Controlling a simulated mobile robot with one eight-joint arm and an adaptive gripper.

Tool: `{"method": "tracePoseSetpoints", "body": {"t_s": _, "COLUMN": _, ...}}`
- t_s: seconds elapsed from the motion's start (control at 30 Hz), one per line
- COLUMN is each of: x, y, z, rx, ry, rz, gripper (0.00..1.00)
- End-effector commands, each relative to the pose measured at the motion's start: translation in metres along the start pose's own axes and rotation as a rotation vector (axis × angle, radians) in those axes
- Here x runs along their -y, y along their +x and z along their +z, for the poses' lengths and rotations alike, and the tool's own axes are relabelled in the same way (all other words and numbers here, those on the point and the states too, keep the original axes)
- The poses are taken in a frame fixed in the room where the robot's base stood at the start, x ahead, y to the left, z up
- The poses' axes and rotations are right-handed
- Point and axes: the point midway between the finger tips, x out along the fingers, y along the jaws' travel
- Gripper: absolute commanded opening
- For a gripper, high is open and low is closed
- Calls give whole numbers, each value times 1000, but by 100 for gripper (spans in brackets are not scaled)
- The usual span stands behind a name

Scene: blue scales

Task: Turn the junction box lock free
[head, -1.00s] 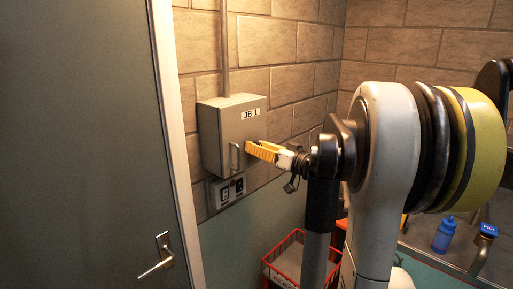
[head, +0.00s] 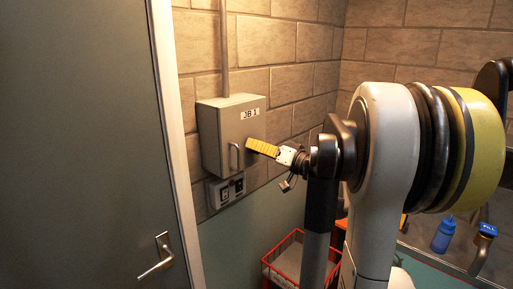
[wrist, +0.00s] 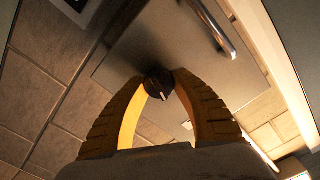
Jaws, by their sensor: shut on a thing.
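The grey junction box (head: 222,137), labelled JB 1, is fixed to the brick wall with its door closed. Its dark round lock (wrist: 158,83), with a pale mark on its face, sits on the door and shows in the wrist view. My gripper (head: 250,144) has yellow fingers; in the wrist view its fingertips (wrist: 158,76) are shut on the lock from both sides. In the head view the fingers hide the lock. The box's metal bar handle (head: 234,157) is left of my fingers in the head view, and at the upper right in the wrist view (wrist: 213,28).
A socket and switch plate (head: 227,190) is below the box. A conduit (head: 224,50) runs up from its top. A grey-green door (head: 80,150) with a lever handle (head: 157,258) is at the left. A red basket (head: 284,262) stands low beneath my arm.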

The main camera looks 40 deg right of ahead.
Motion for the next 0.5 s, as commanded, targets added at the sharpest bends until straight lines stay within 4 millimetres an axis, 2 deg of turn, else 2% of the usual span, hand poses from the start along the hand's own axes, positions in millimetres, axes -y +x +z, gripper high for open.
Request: {"method": "tracePoseSetpoints", "body": {"t_s": 0.5, "x": -2, "y": 0, "z": 0, "rx": -1, "ry": 491, "rz": -1, "gripper": 1}}
